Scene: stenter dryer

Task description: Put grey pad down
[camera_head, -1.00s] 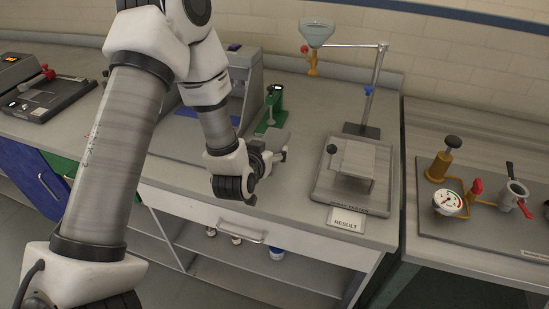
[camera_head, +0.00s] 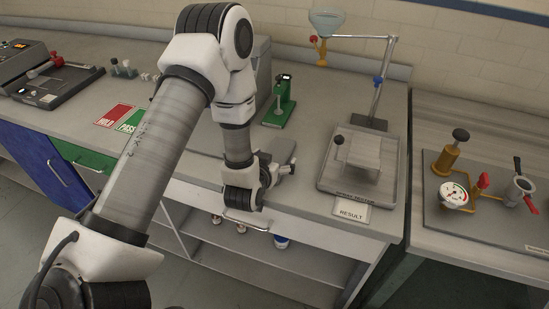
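A flat grey piece (camera_head: 281,149), which looks like the grey pad, shows at the counter's front part, just behind my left gripper. My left gripper (camera_head: 285,170) is low over the counter near its front edge. Its dark fingers are small and partly hidden by the white and black wrist, so I cannot tell whether they are open or shut on the pad. I also cannot tell whether the pad rests on the counter. My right gripper is not in view.
A green device (camera_head: 281,103) stands behind the pad. A tester on a grey base (camera_head: 331,182) is to the right, with a RESULT card (camera_head: 351,213) in front and a funnel stand (camera_head: 378,85) behind. Red and green cards (camera_head: 117,116) lie left. A gauge board (camera_head: 470,222) is far right.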

